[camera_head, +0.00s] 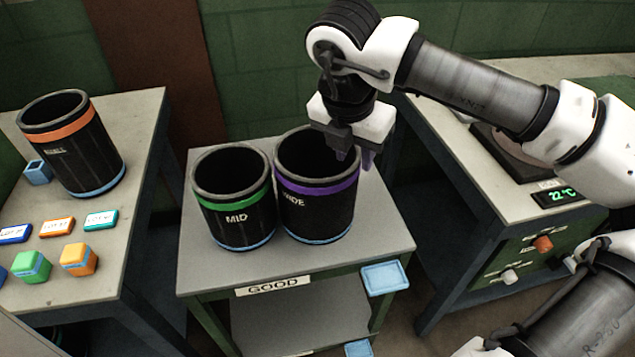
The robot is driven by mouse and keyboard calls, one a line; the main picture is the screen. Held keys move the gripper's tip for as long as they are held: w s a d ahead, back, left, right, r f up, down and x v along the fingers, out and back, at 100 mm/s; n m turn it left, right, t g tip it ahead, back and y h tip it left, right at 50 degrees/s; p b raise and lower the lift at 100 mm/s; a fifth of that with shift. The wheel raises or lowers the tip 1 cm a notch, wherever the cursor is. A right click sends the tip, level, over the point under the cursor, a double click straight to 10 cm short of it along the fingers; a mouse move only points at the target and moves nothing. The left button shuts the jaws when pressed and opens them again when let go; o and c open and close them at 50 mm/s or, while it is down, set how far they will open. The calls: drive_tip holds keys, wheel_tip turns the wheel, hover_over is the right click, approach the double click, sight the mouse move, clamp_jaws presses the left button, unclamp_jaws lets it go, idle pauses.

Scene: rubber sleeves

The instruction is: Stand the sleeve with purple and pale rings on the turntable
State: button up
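The sleeve with a purple ring near its top and a pale blue ring at its base (318,217) is black, hollow and upright, marked with a partly hidden word ending "IDE". It stands on the middle table, right of the sleeve marked MID. My gripper (354,159) points down at its far right rim. Its two purplish fingers are apart, one over the mouth and one near the outer right side; contact with the wall cannot be told. A round grey plate on a dark base (511,152), perhaps the turntable, sits on the right bench, partly hidden by my arm.
The MID sleeve with a green ring (235,229) stands very close on the left. An orange-ringed sleeve (78,160), coloured blocks and labels are on the left table (130,125). The middle table (375,237) carries a GOOD label. The right bench has a 22°C display (562,195).

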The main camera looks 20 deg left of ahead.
sight(354, 165)
drive_tip(key=shift+p+x, duration=1.05)
drive_tip(key=shift+x, duration=2.5)
drive_tip(key=shift+a, duration=0.2)
clamp_jaws()
drive_tip(key=shift+w+r, duration=0.1)
drive_tip(key=shift+r, duration=0.05)
